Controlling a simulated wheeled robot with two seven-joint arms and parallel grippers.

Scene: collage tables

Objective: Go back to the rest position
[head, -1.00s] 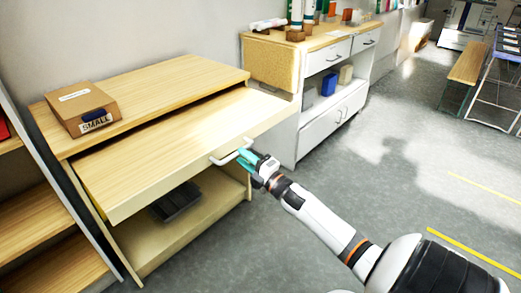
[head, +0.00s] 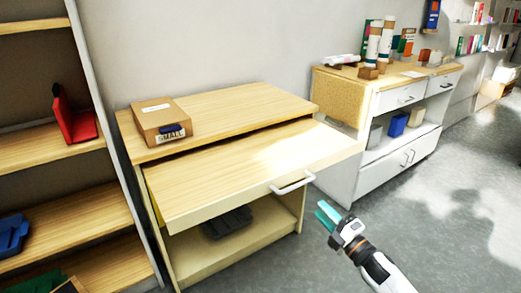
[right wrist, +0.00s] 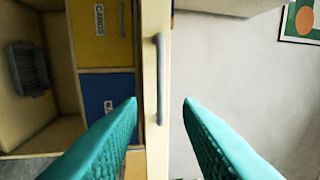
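My right gripper (head: 328,215) is at the lower right of the head view, in front of the wooden cabinet's pulled-out drawer (head: 255,165). It is apart from the white drawer handle (head: 294,183), a little below and to the right of it. In the right wrist view the two teal fingers (right wrist: 160,100) are spread with nothing held between them, and the handle (right wrist: 161,80) shows beyond them. My left gripper is not in view.
A cardboard box (head: 160,122) marked SMALL sits on the cabinet top. A dark tray (head: 227,222) lies on its lower shelf. A shelf unit (head: 60,160) stands left, a white cabinet (head: 370,180) right. Grey floor (head: 440,240) at right is clear.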

